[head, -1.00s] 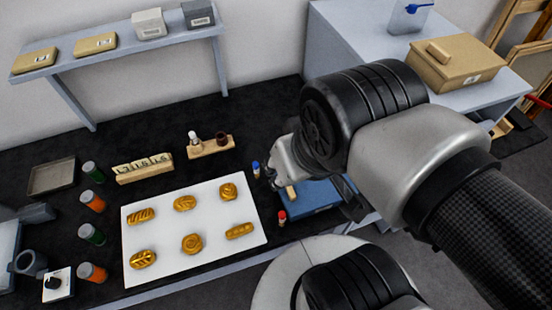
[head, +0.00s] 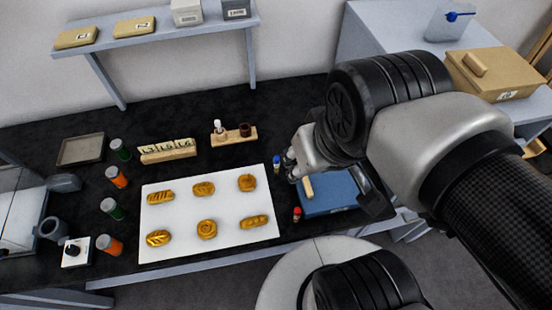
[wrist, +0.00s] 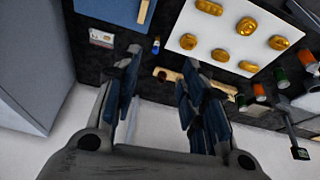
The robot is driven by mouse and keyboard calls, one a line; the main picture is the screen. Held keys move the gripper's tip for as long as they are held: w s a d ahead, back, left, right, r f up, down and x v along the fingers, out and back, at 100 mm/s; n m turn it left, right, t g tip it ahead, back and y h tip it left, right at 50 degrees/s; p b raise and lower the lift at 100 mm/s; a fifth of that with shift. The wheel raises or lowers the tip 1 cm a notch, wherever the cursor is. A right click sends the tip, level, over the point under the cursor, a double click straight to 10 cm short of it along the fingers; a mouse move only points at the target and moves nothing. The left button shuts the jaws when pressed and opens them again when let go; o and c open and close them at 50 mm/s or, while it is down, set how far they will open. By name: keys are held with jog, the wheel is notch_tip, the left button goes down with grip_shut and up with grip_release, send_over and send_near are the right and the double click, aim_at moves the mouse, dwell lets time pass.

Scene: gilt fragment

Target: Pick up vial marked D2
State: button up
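No label reading D2 is legible, so I cannot tell which vial carries it. A wooden rack (head: 235,138) on the black bench holds a white-topped vial (head: 219,128) and a dark brown-topped one (head: 245,130). A blue-capped vial (head: 277,163) and a red-capped vial (head: 297,213) stand right of the white board. My gripper (head: 290,165) is above the bench beside the blue-capped vial, its fingers partly hidden. In the wrist view my gripper (wrist: 162,58) is open and empty. The blue-capped vial (wrist: 156,44) and rack (wrist: 170,75) appear beyond its fingers.
The white board (head: 210,222) holds several gold pieces. A blue box (head: 330,195) with a wooden handle lies beneath my arm. Green and orange jars (head: 117,177), a label-tile holder (head: 167,150) and a grey tray (head: 81,149) are left. A shelf (head: 165,40) stands behind.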

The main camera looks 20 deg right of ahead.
jog(key=w+n+g+p, duration=0.2)
jog(key=w+p, duration=0.2)
jog(key=w, duration=0.6)
jog(key=n+g+p, duration=0.2)
jog(key=n+p, duration=0.1)
jog(key=p, duration=0.1)
send_over(277, 158)
notch_tip(277, 158, down, 8)
jog(key=f+b, duration=0.1)
jog(key=f, duration=0.3)
jog(key=f+b, duration=0.1)
jog(key=f, duration=0.2)
jog(key=f+b, duration=0.1)
jog(key=f, duration=0.3)
jog(key=shift+s+d+f, duration=0.25)
jog(key=shift+s+f, duration=0.05)
jog(key=shift+s, duration=0.05)
jog(key=shift+w+a+f+b, duration=0.15)
jog(key=shift+f+b, duration=0.2)
jog(key=shift+f, duration=0.6)
jog(key=shift+w+a+f+b, duration=0.1)
jog(key=shift+f+b, duration=0.3)
jog(key=shift+f, duration=0.55)
jog(key=shift+w+a+f+b, duration=0.15)
jog(key=shift+f+b, duration=0.2)
jog(key=shift+f, duration=0.6)
jog(key=shift+d+r, duration=0.1)
jog(key=shift+c, duration=0.3)
grip_shut()
